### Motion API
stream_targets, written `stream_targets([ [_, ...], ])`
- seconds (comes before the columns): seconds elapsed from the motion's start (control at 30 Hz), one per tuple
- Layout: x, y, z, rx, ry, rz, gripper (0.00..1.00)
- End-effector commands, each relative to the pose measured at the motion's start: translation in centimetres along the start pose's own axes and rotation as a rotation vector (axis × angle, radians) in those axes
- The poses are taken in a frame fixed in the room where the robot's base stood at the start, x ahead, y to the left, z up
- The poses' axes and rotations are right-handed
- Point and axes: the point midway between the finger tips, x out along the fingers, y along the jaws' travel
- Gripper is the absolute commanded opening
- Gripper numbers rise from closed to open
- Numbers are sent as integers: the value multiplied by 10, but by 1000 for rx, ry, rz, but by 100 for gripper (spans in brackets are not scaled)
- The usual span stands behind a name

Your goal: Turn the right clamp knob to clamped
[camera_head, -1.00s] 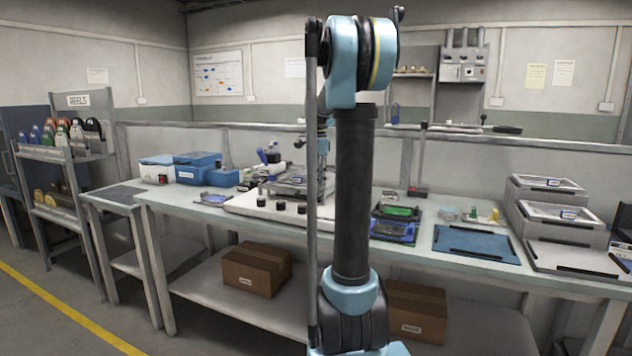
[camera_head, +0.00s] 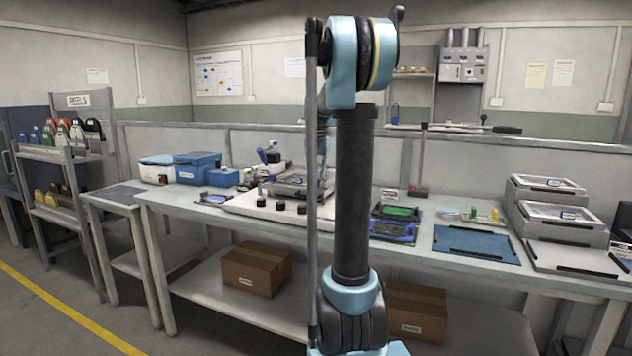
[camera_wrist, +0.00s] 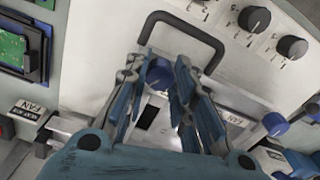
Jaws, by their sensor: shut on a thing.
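The right clamp knob (camera_wrist: 158,72) is blue and round and shows between my fingertips in the wrist view. My gripper (camera_wrist: 160,70) is shut on it, one finger on each side. The fingers hide part of it, so its turned position cannot be read. A second blue clamp knob (camera_wrist: 275,123) sits at the lower right of the wrist view, apart from the gripper. Both belong to the white machine (camera_head: 245,205), whose right part is hidden behind my arm in the head view. My gripper is mostly hidden there too.
A dark handle bar (camera_wrist: 180,20) arches just beyond the fingertips. Black dial knobs (camera_wrist: 292,47) stand on the white panel at upper right. Green circuit boards (camera_wrist: 12,45) lie at the left of the wrist view. A blue mat (camera_head: 475,245) lies on the bench to the right.

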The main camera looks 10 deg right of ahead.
Motion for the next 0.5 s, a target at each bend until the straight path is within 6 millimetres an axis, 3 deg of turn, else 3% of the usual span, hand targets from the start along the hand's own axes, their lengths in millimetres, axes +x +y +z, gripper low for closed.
stream_targets([
  [0.5,0,-1,-2,-430,5,-1,0],
])
